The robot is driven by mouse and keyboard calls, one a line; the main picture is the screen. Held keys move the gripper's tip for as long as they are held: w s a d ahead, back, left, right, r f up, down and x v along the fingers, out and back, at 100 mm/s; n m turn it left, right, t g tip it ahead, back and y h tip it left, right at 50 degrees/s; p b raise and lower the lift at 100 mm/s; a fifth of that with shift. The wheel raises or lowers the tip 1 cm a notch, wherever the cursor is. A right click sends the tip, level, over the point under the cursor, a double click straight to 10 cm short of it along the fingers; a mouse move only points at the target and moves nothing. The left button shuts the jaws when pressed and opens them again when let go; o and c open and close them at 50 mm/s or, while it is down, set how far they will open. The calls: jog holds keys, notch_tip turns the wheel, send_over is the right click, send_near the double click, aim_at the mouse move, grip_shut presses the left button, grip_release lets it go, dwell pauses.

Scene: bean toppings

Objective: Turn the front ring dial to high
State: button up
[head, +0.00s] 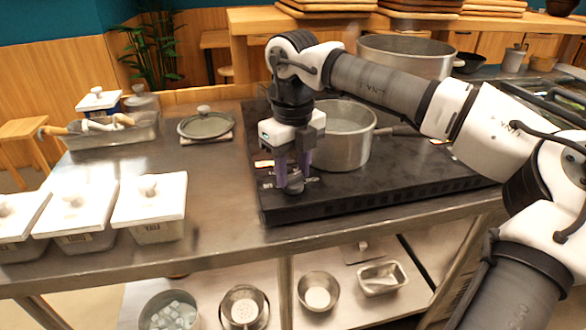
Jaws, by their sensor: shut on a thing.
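The cooktop (380,197) is a wide black slab on the steel counter. A dark round dial (294,186) stands on its top near the front left corner. I take it to be the front ring dial. My gripper (293,176) points straight down over it, with its purple-grey fingers closed around the dial. The fingers cover part of the dial, so its markings and setting cannot be read. A small patch with red and white (264,164) shows on the cooktop just behind and left of my gripper.
A steel pot (344,150) stands on the cooktop close right of my gripper. A larger pot (408,57) stands behind. White-lidded containers (150,197) line the counter's front left. A glass lid (205,125) lies at the back. The counter left of the cooktop has free room.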

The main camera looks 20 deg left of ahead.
aim_at(293, 175)
jog(key=shift+m, duration=0.4)
jog(key=o, duration=1)
notch_tip(293, 175, up, 14)
jog(key=shift+p, duration=0.35)
jog(key=shift+f, duration=0.15)
